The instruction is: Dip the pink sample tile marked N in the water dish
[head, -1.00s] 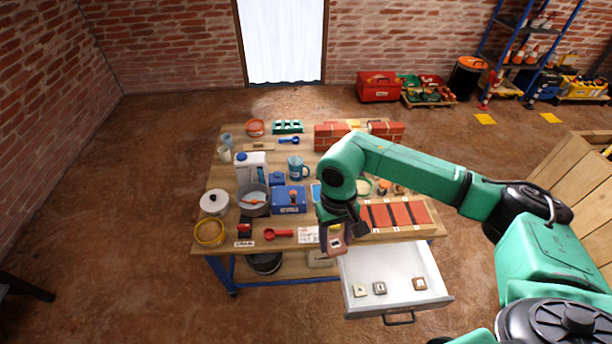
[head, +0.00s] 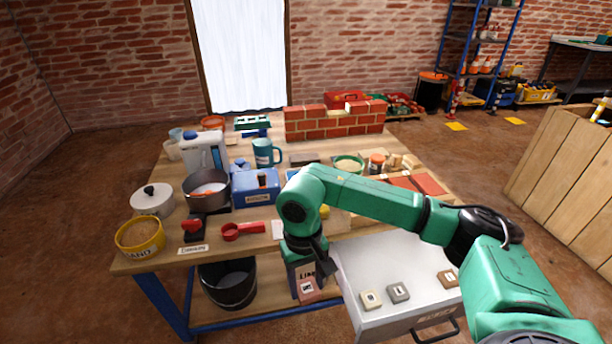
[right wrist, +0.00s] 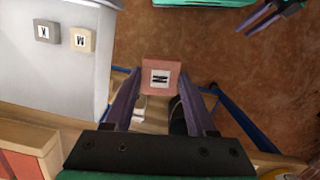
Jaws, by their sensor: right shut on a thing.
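The pink sample tile (head: 308,289) is held low at the table's front, left of the open drawer. In the right wrist view the tile (right wrist: 160,77) shows its N label and sits between my right gripper's purple fingers (right wrist: 164,92), which are shut on it. In the head view my right gripper (head: 306,272) points down, clear of the tabletop. I cannot make out the water dish for certain; my right arm covers part of the table. A purple-fingered gripper, apparently my left (right wrist: 268,14), shows partly at the wrist view's top right; its opening is unclear.
The open white drawer (head: 378,262) holds several other tiles. On the table stand a yellow sand tub (head: 140,236), a grey pot (head: 207,188), a blue box (head: 256,188), a red scoop (head: 243,230) and a small brick wall (head: 335,124). A black bucket (head: 228,286) stands below.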

